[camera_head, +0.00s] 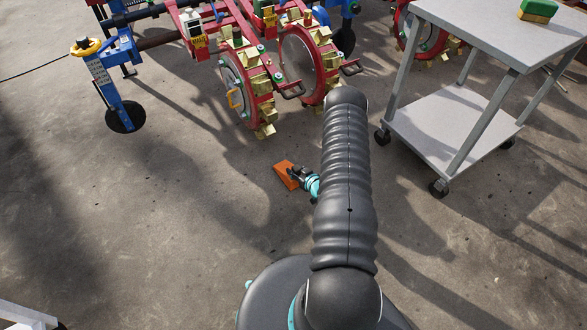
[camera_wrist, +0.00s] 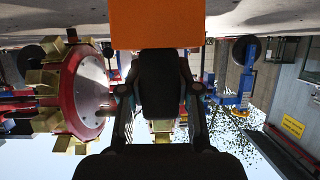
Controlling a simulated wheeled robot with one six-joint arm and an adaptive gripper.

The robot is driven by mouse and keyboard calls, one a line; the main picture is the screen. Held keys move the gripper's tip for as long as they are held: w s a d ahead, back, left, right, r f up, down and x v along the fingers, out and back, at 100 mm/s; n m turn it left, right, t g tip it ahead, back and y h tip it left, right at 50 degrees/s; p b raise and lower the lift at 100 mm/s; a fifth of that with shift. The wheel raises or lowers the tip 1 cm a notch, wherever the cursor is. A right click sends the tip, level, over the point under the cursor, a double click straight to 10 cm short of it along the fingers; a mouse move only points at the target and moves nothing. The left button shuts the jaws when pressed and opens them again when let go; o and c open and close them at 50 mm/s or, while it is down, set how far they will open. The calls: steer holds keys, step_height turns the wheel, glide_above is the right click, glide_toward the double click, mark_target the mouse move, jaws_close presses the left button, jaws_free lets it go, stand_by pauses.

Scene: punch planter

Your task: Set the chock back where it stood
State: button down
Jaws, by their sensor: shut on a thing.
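The orange chock (camera_head: 284,175) is at floor level or just above it, in front of the red punch wheels; I cannot tell whether it touches the concrete. My gripper (camera_head: 295,174) is shut on the chock from its right side in the head view. In the wrist view, which is upside down, the chock (camera_wrist: 156,26) fills the top middle, and my gripper (camera_wrist: 158,60) reaches up to it. The dark gripper body hides part of the chock. The nearest punch wheel (camera_head: 248,88) stands beyond the chock, clear of it.
The planter's other wheel (camera_head: 303,62) and blue frame (camera_head: 122,75) stand at the back. A grey wheeled cart (camera_head: 455,125) with a green and yellow block (camera_head: 538,10) on top is at the right. The concrete floor (camera_head: 150,220) is clear at left.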

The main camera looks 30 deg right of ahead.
steer(key=shift+s, duration=0.45)
steer(key=c, duration=0.7)
jaws_free()
steer(key=shift+c, duration=0.2)
steer(key=v, duration=1.2)
